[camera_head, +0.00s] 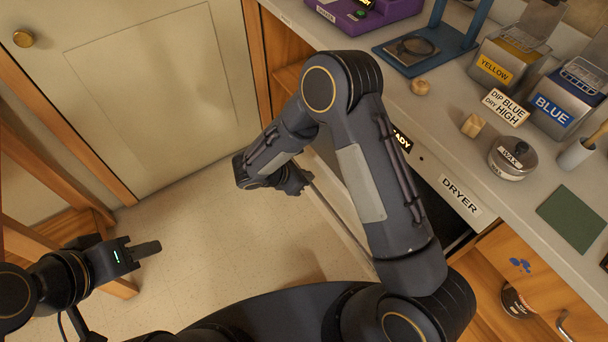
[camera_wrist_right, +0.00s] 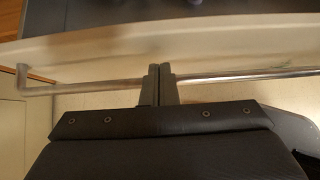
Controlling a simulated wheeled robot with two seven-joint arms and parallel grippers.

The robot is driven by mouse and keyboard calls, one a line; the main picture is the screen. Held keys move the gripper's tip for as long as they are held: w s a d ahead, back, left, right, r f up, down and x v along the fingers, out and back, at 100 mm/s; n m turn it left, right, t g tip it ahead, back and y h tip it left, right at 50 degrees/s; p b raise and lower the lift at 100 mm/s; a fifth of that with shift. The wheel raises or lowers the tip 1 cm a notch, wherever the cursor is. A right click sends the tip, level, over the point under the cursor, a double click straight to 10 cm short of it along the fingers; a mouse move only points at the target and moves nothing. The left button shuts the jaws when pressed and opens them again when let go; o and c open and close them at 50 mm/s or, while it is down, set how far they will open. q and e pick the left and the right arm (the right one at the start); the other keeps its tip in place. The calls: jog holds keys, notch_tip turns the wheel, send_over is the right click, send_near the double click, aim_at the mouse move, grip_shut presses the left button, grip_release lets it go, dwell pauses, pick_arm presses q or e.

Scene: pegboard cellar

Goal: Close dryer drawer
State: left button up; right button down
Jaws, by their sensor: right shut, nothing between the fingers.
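The dryer drawer stands pulled out below the bench's DRYER label (camera_head: 460,196). Its pale front (camera_head: 334,194) and dark inside show partly in the head view, with my right arm covering much of it. In the right wrist view the cream drawer front (camera_wrist_right: 225,38) runs across the top, with a metal bar handle (camera_wrist_right: 90,87) along it. My right gripper (camera_head: 305,181) is at the drawer front. Its fingers (camera_wrist_right: 160,72) are shut and empty, in front of the bar; I cannot tell whether they touch. My left gripper (camera_head: 148,249) hangs over the floor at the left, far from the drawer.
The bench top holds a wax jar (camera_head: 512,157), a YELLOW tin (camera_head: 493,68), a BLUE tin (camera_head: 552,110), a sign (camera_head: 506,106) and a green mat (camera_head: 572,219). A wooden frame stands at the left near my left arm. The floor (camera_head: 215,235) between is clear.

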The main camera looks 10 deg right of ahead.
jog(key=shift+w+d, duration=0.15)
jog(key=shift+d, duration=0.2)
pick_arm(q)
jog(key=shift+w+d+r, duration=0.1)
jog(key=shift+w+d, duration=0.05)
jog(key=shift+d, duration=0.2)
pick_arm(e)
jog(key=shift+d, duration=0.15)
